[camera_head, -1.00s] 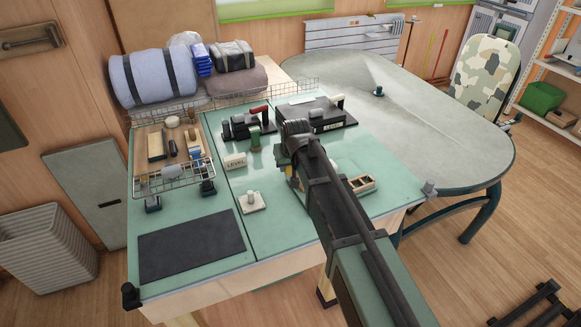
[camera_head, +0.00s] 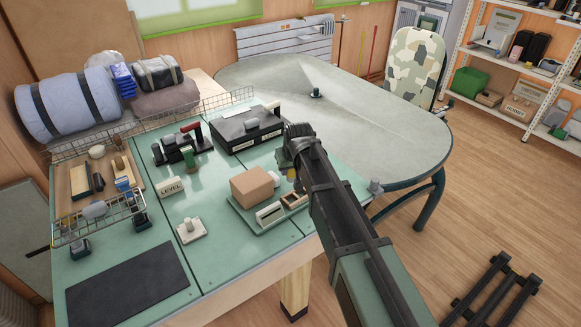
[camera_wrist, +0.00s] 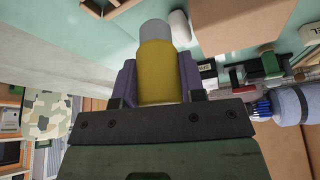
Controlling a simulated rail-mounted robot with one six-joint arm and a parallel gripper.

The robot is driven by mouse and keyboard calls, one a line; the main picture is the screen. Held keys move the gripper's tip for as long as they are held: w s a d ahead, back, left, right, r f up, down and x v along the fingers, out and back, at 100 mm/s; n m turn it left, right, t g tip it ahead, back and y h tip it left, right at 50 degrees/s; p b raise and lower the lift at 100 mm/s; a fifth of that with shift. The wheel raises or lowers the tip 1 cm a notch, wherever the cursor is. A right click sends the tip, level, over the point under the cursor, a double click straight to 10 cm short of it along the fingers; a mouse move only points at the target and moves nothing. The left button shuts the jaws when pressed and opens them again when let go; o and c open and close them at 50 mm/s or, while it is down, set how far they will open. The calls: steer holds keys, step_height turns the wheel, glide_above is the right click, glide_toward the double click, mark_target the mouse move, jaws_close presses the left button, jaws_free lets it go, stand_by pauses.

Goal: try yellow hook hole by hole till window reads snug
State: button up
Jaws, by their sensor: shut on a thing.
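My gripper (camera_wrist: 157,78) is shut on a yellow cylindrical piece with a grey end, taken as the yellow hook (camera_wrist: 158,62); no hook shape shows. In the head view my arm hides most of the gripper, which is over the right part of the green bench. A brown box (camera_head: 254,185) sits on a green base just left of my arm; it also shows in the wrist view (camera_wrist: 232,18). A small pale framed panel (camera_head: 269,213) is in front of the box; I cannot read it. I see no holes clearly.
Beside the panel is a wooden compartment tray (camera_head: 294,199). A wire basket (camera_head: 100,219) is at left. The dark mat (camera_head: 127,287) is clear.

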steer(key=b, duration=0.4)
glide_above(289, 194)
steer(key=s, duration=0.1)
steer(key=shift+d+f, duration=0.15)
steer(key=shift+f, duration=0.95)
steer(key=shift+d+f, duration=0.15)
steer(key=shift+f, duration=0.95)
steer(key=shift+s+f, duration=0.1)
steer(key=shift+f+b, duration=1.55)
steer(key=shift+f, duration=0.05)
steer(key=shift+f+b, duration=1.3)
steer(key=o, duration=1.2)
